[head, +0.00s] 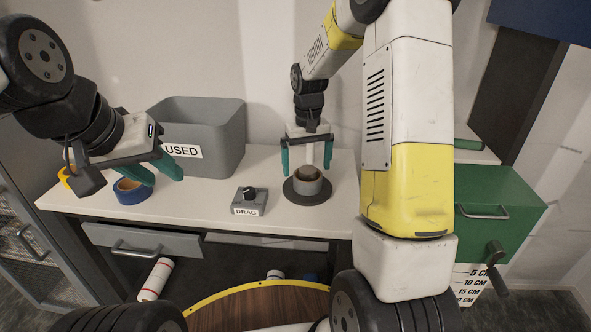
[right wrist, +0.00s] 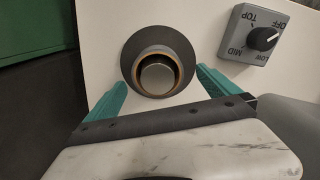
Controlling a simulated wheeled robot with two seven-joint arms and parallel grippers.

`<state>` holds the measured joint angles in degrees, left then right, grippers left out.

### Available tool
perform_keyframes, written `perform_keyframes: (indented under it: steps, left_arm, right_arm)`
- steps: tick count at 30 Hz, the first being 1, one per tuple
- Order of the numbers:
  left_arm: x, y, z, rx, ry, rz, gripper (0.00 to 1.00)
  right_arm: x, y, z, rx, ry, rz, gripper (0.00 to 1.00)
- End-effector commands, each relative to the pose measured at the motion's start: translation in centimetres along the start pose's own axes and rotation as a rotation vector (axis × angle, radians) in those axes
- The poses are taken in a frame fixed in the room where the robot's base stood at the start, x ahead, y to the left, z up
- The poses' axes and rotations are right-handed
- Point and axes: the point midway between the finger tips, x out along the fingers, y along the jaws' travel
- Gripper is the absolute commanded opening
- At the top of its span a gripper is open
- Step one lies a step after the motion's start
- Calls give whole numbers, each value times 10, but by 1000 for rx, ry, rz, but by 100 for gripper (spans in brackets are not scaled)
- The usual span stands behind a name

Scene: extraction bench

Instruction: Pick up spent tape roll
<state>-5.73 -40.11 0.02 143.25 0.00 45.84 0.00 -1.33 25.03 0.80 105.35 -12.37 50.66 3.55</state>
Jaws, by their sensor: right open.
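A short grey roll (head: 307,182), which looks like the spent tape roll, stands upright on a dark round base (head: 307,197) on the white bench. In the right wrist view the roll (right wrist: 138,75) shows a thin brownish rim around a metal hub (right wrist: 157,76). My right gripper (head: 306,165) is open above and just behind it, its teal fingers spread to either side. In the right wrist view its fingertips (right wrist: 160,80) flank the roll's lower half; whether they touch it I cannot tell. My left gripper (head: 165,177) is open and empty over the bench's left side.
A grey bin (head: 215,123) marked USED stands at the back left. A blue tape roll (head: 131,193) lies below my left gripper. A grey DRAG knob box (head: 249,202) sits left of the base. A green cabinet (head: 495,207) is at the right.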

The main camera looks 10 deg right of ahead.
Motion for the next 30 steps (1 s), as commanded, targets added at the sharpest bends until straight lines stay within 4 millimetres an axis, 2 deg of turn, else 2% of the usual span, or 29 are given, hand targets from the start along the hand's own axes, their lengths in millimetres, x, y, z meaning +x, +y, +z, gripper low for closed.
perform_keyframes:
  steps: [4,9,17,26,27,30]
  left_arm:
    - [0,0,0,0,0,0,36]
    - [0,0,0,0,0,0,36]
    - [0,0,0,0,0,0,36]
    - [0,0,0,0,0,0,36]
    - [0,0,0,0,0,0,36]
    - [0,0,0,0,0,0,36]
  right_arm:
    - [24,3,0,0,-3,0,100]
    - [43,3,0,1,-2,-1,100]
    - [45,3,0,0,1,-1,100]
    - [44,3,0,0,1,-1,43]
    - [44,3,0,0,1,-1,38]
    - [44,3,0,0,1,-1,38]
